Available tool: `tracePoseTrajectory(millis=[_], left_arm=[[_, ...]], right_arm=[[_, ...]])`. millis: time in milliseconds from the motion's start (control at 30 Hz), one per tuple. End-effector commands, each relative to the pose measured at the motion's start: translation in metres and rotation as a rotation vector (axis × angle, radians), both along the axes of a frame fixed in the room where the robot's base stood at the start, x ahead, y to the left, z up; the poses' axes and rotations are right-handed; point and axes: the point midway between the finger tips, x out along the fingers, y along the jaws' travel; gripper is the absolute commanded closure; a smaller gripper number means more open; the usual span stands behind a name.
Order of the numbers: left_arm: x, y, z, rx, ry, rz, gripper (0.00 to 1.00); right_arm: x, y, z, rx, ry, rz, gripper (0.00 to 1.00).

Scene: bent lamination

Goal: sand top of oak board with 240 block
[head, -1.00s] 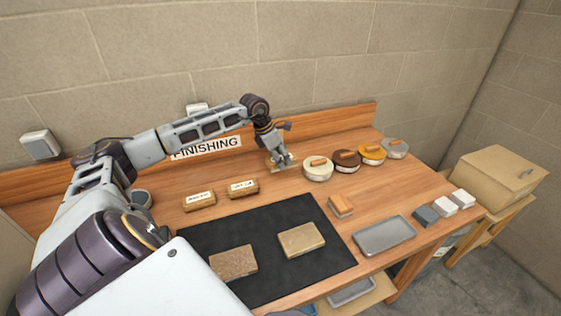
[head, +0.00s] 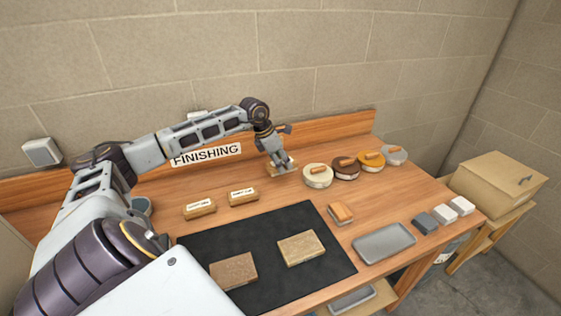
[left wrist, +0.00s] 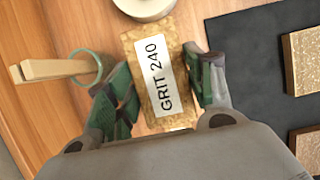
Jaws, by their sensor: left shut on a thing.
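My left gripper (head: 279,163) is at the back of the bench, shut on the grit 240 block (left wrist: 167,108). In the left wrist view the block is tan and grainy, its white "GRIT 240" label faces the camera, and the green-padded fingers (left wrist: 160,88) lie along its two sides. In the head view the block is partly hidden by the gripper; I cannot tell whether it is clear of the bench. Two boards lie on the black mat (head: 265,236): a darker brown one (head: 233,271) and a lighter tan one (head: 302,248). My right gripper is not in view.
Two other labelled blocks (head: 199,208) (head: 243,197) lie left of the gripper. Several round tins (head: 318,178) stand right of it. An orange-topped block (head: 341,213), a grey tray (head: 384,242) and small grey and white blocks (head: 424,222) are at the right. The "FINISHING" sign (head: 206,155) is behind.

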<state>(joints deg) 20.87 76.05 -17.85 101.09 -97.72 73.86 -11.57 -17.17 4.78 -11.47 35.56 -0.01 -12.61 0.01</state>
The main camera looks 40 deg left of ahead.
Motion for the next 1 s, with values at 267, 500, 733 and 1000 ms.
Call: tracePoseTrajectory(millis=[267, 500, 733, 1000], left_arm=[[0.003, 0.0, 0.007, -0.001, -0.002, 0.0, 0.66], [0.008, -0.003, 0.018, 0.0, -0.001, -0.003, 0.66], [0.012, -0.008, 0.026, -0.001, 0.0, -0.008, 0.66], [0.017, -0.015, 0.033, -0.001, -0.002, -0.016, 0.66]], right_arm=[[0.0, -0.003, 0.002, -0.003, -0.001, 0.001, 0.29], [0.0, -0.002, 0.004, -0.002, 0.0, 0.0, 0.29], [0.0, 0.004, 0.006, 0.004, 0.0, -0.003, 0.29], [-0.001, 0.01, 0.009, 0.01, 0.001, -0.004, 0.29]])
